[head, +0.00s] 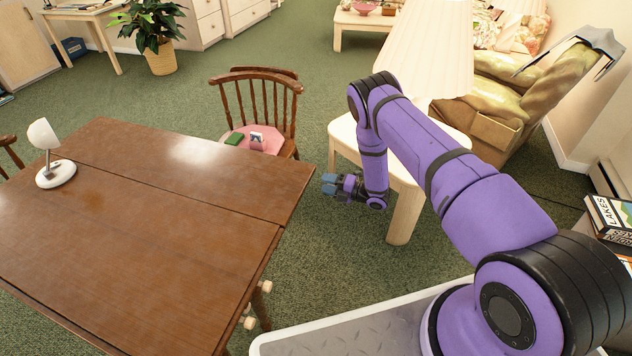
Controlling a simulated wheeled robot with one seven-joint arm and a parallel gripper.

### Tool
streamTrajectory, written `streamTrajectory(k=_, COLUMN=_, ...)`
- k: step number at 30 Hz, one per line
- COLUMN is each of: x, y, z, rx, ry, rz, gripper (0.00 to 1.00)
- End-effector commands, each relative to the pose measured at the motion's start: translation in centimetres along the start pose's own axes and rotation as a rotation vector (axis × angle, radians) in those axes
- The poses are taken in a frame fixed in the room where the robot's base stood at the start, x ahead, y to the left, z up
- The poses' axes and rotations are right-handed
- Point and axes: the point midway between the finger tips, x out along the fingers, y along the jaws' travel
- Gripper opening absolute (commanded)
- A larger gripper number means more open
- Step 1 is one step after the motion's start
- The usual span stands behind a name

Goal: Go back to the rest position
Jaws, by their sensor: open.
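My gripper (329,185) is at the end of my purple arm, near the right edge of the brown wooden table (160,215). It points left and looks empty, with its blue-grey fingertips apart. The arm is bent at the elbow, reaching out over the space between the table and a pale side table (345,130). No object is in contact with the fingers that I can see.
A wooden chair (288,105) stands behind the table, with a green item (234,139) and a small card-like item (257,141) on its pink seat. A white lamp (57,174) stands on the table. A large lampshade (425,45) and an armchair (500,100) are beyond my arm.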

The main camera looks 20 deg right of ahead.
Motion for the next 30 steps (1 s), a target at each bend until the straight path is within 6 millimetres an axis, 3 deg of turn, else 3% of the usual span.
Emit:
streamTrajectory(k=6, x=-1.2, y=0.0, z=-0.1, rx=0.001, ry=0.001, rz=0.001, gripper=0.48)
streamTrajectory(k=22, x=-1.0, y=0.4, z=0.2, rx=0.0, ry=-0.005, rz=-0.003, gripper=0.48)
streamTrajectory(k=26, x=-0.1, y=2.6, z=1.9, rx=0.004, ry=-0.041, rz=-0.033, gripper=0.48)
streamTrajectory(k=30, x=1.4, y=7.0, z=4.9, rx=0.026, ry=-0.121, rz=-0.092, gripper=0.48)
